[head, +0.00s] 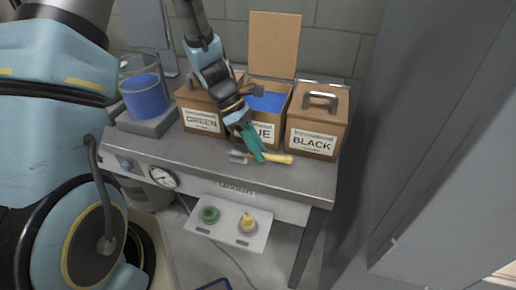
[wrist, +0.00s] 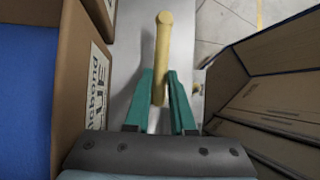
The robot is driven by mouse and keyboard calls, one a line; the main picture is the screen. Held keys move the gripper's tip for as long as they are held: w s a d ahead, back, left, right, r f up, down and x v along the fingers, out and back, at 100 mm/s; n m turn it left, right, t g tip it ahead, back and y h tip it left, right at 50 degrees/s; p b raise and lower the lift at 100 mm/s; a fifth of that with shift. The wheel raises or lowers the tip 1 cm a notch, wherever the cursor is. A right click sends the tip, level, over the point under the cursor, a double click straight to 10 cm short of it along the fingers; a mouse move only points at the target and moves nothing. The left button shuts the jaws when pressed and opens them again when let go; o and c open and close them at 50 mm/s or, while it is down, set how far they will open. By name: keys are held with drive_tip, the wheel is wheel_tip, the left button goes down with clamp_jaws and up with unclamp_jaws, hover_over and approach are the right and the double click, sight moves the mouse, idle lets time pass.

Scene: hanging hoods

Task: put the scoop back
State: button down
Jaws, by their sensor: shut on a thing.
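The scoop (head: 275,158) has a yellow handle and a grey metal end, and is held in front of the BLUE box. My gripper (head: 254,150) has green fingers and is shut on the scoop. The wrist view shows the yellow handle (wrist: 162,60) between the two green fingers (wrist: 160,105). The BLUE box (head: 283,116) is open, its lid (head: 274,45) standing up behind it, with blue material (head: 268,102) inside. I cannot tell whether the scoop touches the bench.
The GREEN box (head: 202,121) stands left of the BLUE box, and the closed BLACK box (head: 312,143) right of it. A clear vessel of blue material (head: 144,94) stands at the bench's left. The bench front (head: 290,182) is clear. Grey cabinets (head: 430,130) stand at right.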

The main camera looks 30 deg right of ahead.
drive_tip(key=shift+f, duration=0.25)
drive_tip(key=shift+f, duration=0.15)
drive_tip(key=c, duration=0.8)
unclamp_jaws()
drive_tip(key=shift+o, duration=0.2)
